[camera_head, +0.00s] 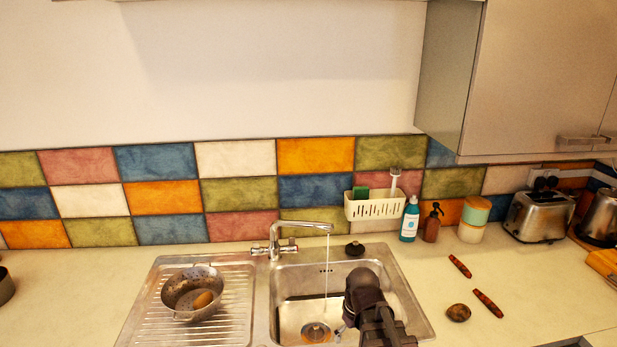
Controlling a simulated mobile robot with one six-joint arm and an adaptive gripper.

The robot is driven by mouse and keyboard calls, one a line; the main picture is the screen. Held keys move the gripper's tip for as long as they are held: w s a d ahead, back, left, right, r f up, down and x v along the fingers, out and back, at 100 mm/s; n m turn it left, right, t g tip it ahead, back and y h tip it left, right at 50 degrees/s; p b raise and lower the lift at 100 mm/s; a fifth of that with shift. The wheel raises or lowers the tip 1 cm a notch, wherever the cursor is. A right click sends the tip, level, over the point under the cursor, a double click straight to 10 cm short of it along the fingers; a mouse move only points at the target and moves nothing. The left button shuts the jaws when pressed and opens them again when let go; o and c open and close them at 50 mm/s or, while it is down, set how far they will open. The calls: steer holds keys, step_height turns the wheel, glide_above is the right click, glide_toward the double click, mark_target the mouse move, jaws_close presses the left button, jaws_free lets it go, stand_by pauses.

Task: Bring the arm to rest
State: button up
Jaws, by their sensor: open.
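My arm, dark grey, reaches in from the bottom edge over the right part of the sink basin (295,283). My gripper (345,326) is low over the basin, to the right of the drain (316,332). It is open, and I see nothing held in it. The fingers are small and partly hidden by my own dark arm links.
Water runs from the tap (290,225) into the basin. A metal colander (180,297) with a brownish item stands on the drainboard at left. Right of the sink lie two dark red speckled sticks (488,303) and a brown round item (458,313). Bottles and a toaster (540,216) stand behind.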

steer(key=s+d+m, duration=0.1)
steer(key=d, duration=0.1)
steer(key=s+d+f+m, duration=0.1)
steer(key=d+m, duration=0.1)
steer(key=s+d+m+b, duration=0.1)
steer(key=d, duration=0.1)
steer(key=shift+s+f+m+h, duration=0.2)
steer(key=shift+m+h, duration=0.2)
